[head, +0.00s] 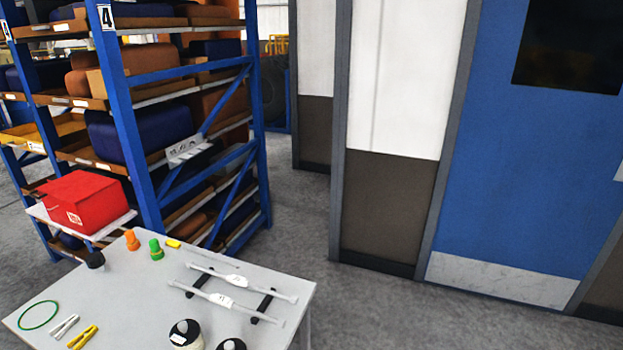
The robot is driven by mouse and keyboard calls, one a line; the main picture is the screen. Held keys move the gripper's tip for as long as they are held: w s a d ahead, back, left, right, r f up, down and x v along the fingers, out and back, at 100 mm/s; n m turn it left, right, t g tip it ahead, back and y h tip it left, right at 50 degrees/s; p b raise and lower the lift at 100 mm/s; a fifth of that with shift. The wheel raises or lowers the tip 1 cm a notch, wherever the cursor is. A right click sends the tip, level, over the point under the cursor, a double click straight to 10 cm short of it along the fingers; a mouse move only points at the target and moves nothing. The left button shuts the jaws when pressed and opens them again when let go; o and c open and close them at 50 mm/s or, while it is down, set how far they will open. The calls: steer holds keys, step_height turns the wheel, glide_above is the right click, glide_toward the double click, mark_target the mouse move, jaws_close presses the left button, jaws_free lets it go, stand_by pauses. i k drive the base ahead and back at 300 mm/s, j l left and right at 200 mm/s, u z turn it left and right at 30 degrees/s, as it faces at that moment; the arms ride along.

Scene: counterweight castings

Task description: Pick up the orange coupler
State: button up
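The orange coupler (132,240) stands upright near the back left edge of the light grey table (140,310). A green coupler-like piece (155,249) of similar shape stands just right of it, with a small gap between them. A small yellow object (173,244) lies right of the green piece. My gripper does not show in the head view.
A black knob-like object (95,260) stands left of the coupler. Two pale rods (225,298) rest on black supports to the right. A green ring (38,315) and clips (83,337) lie front left. A red box (85,202) and blue shelving (135,130) stand behind.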

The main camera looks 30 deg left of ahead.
mark_target(130, 236)
steer(key=i+u, duration=0.15)
steer(key=i, duration=0.45)
steer(key=i+u, duration=0.15)
steer(key=i, duration=0.45)
steer(key=i+u, duration=0.15)
steer(key=i, duration=0.5)
steer(key=i+l+u, duration=0.15)
steer(key=i, duration=0.45)
steer(key=i+j+u, duration=0.25)
steer(key=u, duration=0.15)
steer(key=i+j+u, duration=0.15)
steer(key=i+u, duration=0.55)
steer(key=u, duration=0.15)
steer(key=i+u, duration=0.4)
steer(key=i+l+u, duration=0.15)
steer(key=u, duration=0.25)
steer(key=i+j+u, duration=0.4)
steer(key=j, duration=0.25)
steer(key=i+j+u, duration=0.45)
steer(key=i, duration=0.25)
